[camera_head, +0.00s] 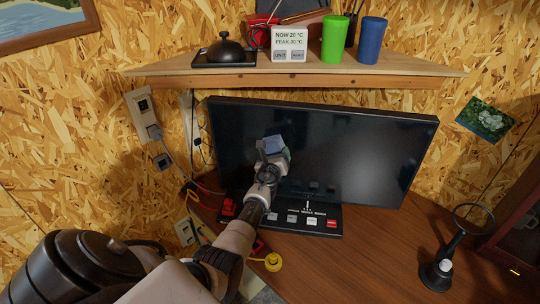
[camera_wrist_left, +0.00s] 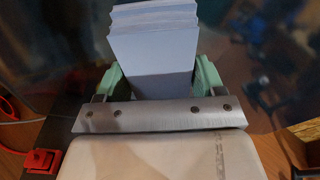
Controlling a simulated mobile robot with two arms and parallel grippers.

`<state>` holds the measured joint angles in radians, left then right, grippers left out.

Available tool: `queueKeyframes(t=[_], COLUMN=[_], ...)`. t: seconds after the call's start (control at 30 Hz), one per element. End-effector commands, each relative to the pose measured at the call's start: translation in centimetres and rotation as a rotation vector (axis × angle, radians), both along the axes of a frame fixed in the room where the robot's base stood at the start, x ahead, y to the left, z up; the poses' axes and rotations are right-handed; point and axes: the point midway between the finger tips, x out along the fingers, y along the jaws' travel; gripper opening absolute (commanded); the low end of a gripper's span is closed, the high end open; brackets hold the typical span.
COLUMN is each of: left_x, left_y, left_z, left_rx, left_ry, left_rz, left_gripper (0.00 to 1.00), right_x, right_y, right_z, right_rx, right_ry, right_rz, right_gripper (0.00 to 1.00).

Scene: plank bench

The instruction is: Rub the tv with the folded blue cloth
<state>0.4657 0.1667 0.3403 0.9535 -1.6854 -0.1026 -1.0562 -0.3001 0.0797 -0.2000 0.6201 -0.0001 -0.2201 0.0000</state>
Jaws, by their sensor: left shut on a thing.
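The tv (camera_head: 350,150) is a wide black screen standing at the back of the bench. My left gripper (camera_head: 272,150) is in front of the left-centre part of the screen. It is shut on the folded blue cloth (camera_head: 274,143). In the left wrist view the cloth (camera_wrist_left: 153,50) is a pale blue layered block between the green fingers of the gripper (camera_wrist_left: 152,78). The dark screen fills the background there. I cannot tell whether the cloth touches the screen. My right gripper is not in view.
A black panel with buttons (camera_head: 312,222) lies below the screen. A magnifier stand (camera_head: 440,270) is at the right. A shelf (camera_head: 300,80) above holds a green cup (camera_head: 335,40) and a blue cup (camera_head: 372,40). Red and yellow cables (camera_head: 205,188) lie at the left. The bench (camera_head: 350,270) is clear at front centre.

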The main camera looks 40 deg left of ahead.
Motion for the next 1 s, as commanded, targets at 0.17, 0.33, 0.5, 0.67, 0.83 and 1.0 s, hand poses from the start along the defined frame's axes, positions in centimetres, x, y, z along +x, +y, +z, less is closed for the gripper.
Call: queueKeyframes(t=[0.17,0.33,0.5,0.67,0.83,1.0], left_x=[0.9,1.1,1.6,2.3,2.9,3.0], left_y=[-1.4,-1.8,-2.7,-4.0,-5.0,-5.0], left_z=[0.1,0.1,0.1,0.1,0.1,0.1], left_rx=[0.000,0.001,0.001,0.000,0.001,0.002], left_ry=[-0.003,-0.002,-0.002,-0.002,-0.002,0.000], left_rz=[-0.001,-0.002,-0.002,-0.002,-0.002,-0.001], left_gripper=[0.45,0.45,0.45,0.45,0.45,0.45], right_x=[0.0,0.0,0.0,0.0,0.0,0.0], right_y=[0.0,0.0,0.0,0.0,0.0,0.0], right_z=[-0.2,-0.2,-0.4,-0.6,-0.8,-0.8], right_rx=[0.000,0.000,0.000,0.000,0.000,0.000], right_ry=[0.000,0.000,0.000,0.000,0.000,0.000], right_rz=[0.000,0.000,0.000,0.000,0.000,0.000], right_gripper=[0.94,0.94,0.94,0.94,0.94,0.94])
